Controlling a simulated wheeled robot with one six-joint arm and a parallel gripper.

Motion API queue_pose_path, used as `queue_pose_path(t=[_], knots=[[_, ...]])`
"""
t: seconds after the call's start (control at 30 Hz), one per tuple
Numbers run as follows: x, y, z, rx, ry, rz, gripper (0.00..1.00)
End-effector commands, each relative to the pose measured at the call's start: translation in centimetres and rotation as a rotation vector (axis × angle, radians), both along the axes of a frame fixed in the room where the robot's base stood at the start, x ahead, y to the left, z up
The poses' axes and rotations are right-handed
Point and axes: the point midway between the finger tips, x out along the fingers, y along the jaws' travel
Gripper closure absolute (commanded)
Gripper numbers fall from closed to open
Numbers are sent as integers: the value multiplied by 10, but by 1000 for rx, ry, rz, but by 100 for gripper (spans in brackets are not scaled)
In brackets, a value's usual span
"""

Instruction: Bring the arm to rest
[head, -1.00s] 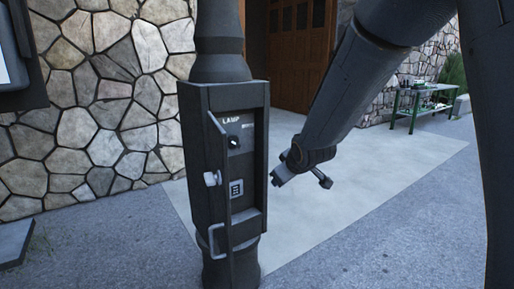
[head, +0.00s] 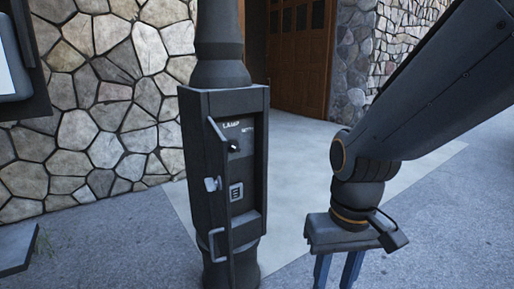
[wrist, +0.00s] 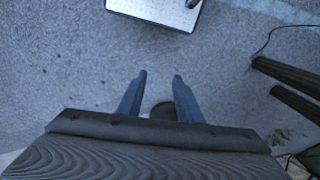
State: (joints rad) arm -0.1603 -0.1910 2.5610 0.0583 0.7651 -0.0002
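My gripper (head: 338,268) points down at the right of the head view, to the right of the lamp post and apart from it. Its two blue-grey fingers are spread, and they run off the bottom edge of that view. In the wrist view my gripper (wrist: 158,80) shows both fingers apart with nothing between the tips, only grey ground beyond. The rest of my arm (head: 430,100) comes down from the upper right and bends at the wrist.
A dark lamp post (head: 222,70) carries a box (head: 190,150) with a panel, a knob and a door with a handle. A stone wall (head: 90,130) and a wooden door (head: 300,60) stand behind. Open pavement (head: 440,230) lies right of the gripper.

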Motion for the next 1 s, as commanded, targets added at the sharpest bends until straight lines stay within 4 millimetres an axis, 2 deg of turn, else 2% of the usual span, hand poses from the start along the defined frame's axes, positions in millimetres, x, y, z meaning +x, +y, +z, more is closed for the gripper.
queue_pose_path(t=[0.53, 0.7, 1.0], knots=[[-5, -42, 52, -30, 5, -104, 67], [-5, -51, 58, -35, 4, -123, 67], [-5, -53, 56, -37, 4, -126, 67]])
